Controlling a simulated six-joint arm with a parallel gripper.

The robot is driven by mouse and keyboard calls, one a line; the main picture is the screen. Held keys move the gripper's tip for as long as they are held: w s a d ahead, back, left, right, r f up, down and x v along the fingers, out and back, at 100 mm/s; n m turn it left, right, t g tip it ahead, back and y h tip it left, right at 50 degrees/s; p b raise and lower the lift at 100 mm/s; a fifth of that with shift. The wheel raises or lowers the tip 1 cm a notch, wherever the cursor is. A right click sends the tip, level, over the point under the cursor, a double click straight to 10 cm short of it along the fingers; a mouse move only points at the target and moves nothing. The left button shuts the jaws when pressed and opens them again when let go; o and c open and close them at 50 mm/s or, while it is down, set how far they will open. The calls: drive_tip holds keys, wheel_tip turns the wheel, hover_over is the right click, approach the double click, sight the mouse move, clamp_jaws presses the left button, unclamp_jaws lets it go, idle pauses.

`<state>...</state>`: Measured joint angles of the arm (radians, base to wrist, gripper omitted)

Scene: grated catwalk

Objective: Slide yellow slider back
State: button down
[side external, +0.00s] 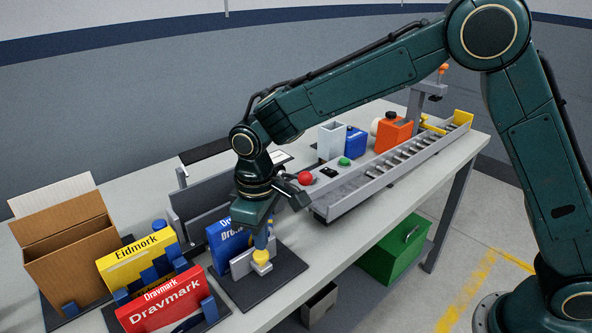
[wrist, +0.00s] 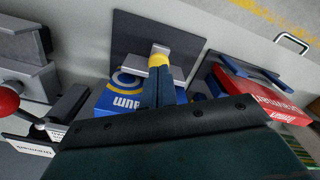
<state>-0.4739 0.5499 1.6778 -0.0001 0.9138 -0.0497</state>
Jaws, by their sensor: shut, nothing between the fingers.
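The yellow slider knob (side external: 261,258) stands on a dark base plate (side external: 285,277), in front of a grey metal plate (side external: 241,263). In the wrist view the yellow knob (wrist: 158,60) shows right at the tips of my fingers. My gripper (side external: 262,243) points down over the knob, its fingers shut with nothing between them. The tips are at or very near the knob; I cannot tell whether they touch it. A blue box (side external: 228,240) stands behind the metal plate, partly hidden by my gripper; it also shows in the wrist view (wrist: 117,97).
Yellow (side external: 138,257) and red (side external: 165,299) boxes and a brown carton (side external: 72,253) stand at left. The table's front edge is near the base plate.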

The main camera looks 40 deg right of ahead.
drive_tip(key=shift+r, duration=1.75)
drive_tip(key=shift+r, duration=0.15)
drive_tip(key=shift+d+r, duration=0.2)
drive_tip(key=s+d+r+m+t, duration=0.3)
drive_tip(key=s+d+r, duration=0.7)
drive_tip(key=d+r, duration=0.3)
drive_tip(key=s+d+f+m+t, duration=0.1)
drive_tip(key=s+d, duration=0.3)
drive_tip(key=s, duration=0.3)
drive_tip(key=s+d+m+t, duration=0.1)
drive_tip(key=s+d, duration=0.3)
drive_tip(key=s, duration=0.4)
drive_tip(key=shift+d+f+m+t, duration=0.3)
drive_tip(key=shift+f+m, duration=0.05)
drive_tip(key=shift+m, duration=0.15)
